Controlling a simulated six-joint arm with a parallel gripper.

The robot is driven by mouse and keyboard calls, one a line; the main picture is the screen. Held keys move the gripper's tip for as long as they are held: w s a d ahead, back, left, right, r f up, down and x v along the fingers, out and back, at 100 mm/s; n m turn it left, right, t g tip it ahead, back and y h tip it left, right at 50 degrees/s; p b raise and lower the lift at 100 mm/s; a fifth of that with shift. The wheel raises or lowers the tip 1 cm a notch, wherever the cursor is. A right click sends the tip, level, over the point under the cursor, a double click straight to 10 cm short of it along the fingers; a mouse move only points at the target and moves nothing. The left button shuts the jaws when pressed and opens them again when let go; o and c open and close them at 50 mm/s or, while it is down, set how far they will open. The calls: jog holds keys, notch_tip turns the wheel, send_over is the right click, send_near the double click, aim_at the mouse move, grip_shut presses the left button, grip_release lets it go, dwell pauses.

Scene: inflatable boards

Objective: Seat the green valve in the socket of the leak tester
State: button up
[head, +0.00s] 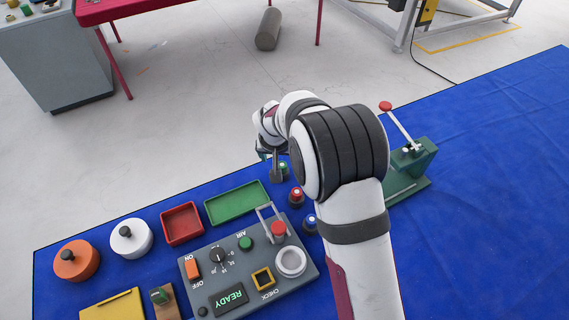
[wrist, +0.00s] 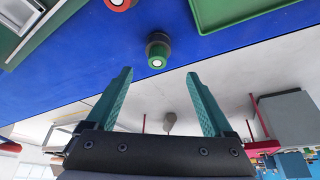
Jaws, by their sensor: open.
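The green valve (head: 283,167) stands on the blue mat near its far edge, partly hidden by my arm. In the wrist view the green valve (wrist: 158,50) has a green top with a pale centre and a dark body. My gripper (wrist: 158,75) is open and empty, its teal fingers apart with the valve centred beyond the tips. In the head view my gripper (head: 268,156) is mostly hidden behind my own wrist. The leak tester (head: 220,255) is a grey panel at the front, with a round white-ringed opening (head: 291,262) that looks like its socket.
A red valve (head: 297,195) and a blue valve (head: 309,222) stand near the green one. A green tray (head: 237,203) and a red tray (head: 181,224) lie left. A green lever press (head: 410,165) stands right of my arm. The mat's right side is clear.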

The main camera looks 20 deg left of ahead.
aim_at(282, 165)
jog(key=x, duration=0.6)
jog(key=shift+s+d+f, duration=0.1)
jog(key=shift+d, duration=0.15)
grip_shut()
